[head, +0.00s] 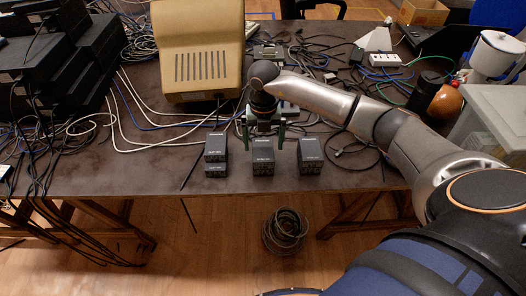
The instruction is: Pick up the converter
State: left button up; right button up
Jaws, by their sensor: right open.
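Several small black boxes with white lettering, likely converters, stand near the table's front edge: a left one (215,150), a middle one (262,158) and a right one (310,156). The lettering is too small to read, so I cannot tell which is the converter named. My right gripper (264,138) points down with its two fingers apart, one on each side above the middle box. My left gripper is not in view.
A beige monitor (200,50) stands behind the boxes. Black stacked devices (60,60) fill the left, with loose cables across the table (130,178). A cable coil (286,231) lies on the floor.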

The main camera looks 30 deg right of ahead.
jog(key=shift+a+f, duration=0.1)
jog(key=shift+f, duration=1.35)
jog(key=shift+c, duration=0.4)
jog(key=shift+w+r, duration=0.1)
jog(key=c, duration=1.5)
